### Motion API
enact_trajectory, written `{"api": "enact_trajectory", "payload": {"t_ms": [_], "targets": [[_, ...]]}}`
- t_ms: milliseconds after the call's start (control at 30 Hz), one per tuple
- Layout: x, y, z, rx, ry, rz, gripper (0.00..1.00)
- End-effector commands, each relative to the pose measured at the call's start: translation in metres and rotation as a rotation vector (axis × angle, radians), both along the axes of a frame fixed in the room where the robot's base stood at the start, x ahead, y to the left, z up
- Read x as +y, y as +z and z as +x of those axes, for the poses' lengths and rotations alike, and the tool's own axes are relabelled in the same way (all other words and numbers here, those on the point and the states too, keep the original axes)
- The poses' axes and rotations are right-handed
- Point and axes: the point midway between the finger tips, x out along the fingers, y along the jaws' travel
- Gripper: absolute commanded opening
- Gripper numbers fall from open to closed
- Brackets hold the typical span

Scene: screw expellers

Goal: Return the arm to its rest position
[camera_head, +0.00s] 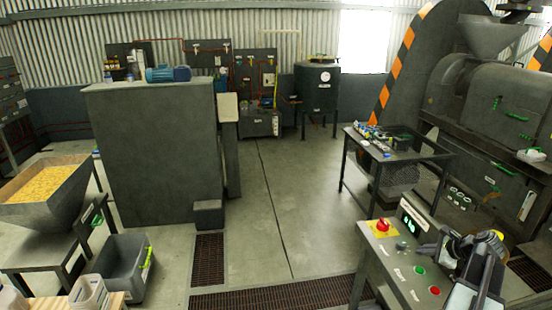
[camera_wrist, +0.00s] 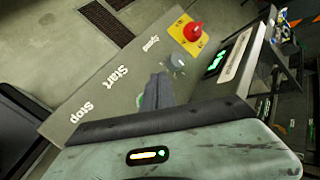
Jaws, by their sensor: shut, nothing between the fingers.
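My gripper (camera_wrist: 156,92) is shut and empty, seen in the wrist view above a grey control panel (camera_wrist: 112,88). The panel carries a red mushroom button on a yellow plate (camera_wrist: 193,32), a grey knob (camera_wrist: 176,61) and a lit green display (camera_wrist: 216,62). Words on it read Speed, Start and Stop. In the head view my arm reaches in from the lower right, folded beside the panel (camera_head: 378,255).
A dark table with small parts (camera_head: 372,163) stands behind the panel. The large expeller machine (camera_head: 480,100) is at the right. A hopper of yellow grain (camera_head: 35,210) and a grey crate (camera_head: 125,265) are at the left. The middle floor is free, with floor grates.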

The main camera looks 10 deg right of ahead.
Motion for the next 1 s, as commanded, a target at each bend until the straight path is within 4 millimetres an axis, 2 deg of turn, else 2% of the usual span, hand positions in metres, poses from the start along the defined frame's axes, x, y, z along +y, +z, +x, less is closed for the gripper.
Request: {"api": "enact_trajectory", "payload": {"t_ms": [67, 167, 200, 267, 300, 433, 500, 600, 700, 800, 867, 1000], "targets": [[0.037, 0.000, 0.034, -0.001, 0.071, 0.001, 0.00], [0.108, 0.000, 0.083, 0.000, 0.193, 0.000, 0.00], [0.140, -0.001, 0.099, 0.006, 0.247, -0.004, 0.00], [0.191, -0.004, 0.119, 0.022, 0.328, -0.017, 0.00], [0.225, -0.007, 0.129, 0.038, 0.387, -0.031, 0.00], [0.336, -0.021, 0.142, 0.095, 0.619, -0.123, 0.00], [0.390, -0.030, 0.138, 0.123, 0.763, -0.195, 0.00], [0.453, -0.041, 0.123, 0.158, 0.973, -0.314, 0.00], [0.502, -0.052, 0.100, 0.189, 1.196, -0.451, 0.00], [0.534, -0.062, 0.071, 0.225, 1.449, -0.614, 0.00], [0.535, -0.067, 0.052, 0.256, 1.608, -0.720, 0.00], [0.502, -0.071, 0.027, 0.320, 1.855, -0.867, 0.00]]}}
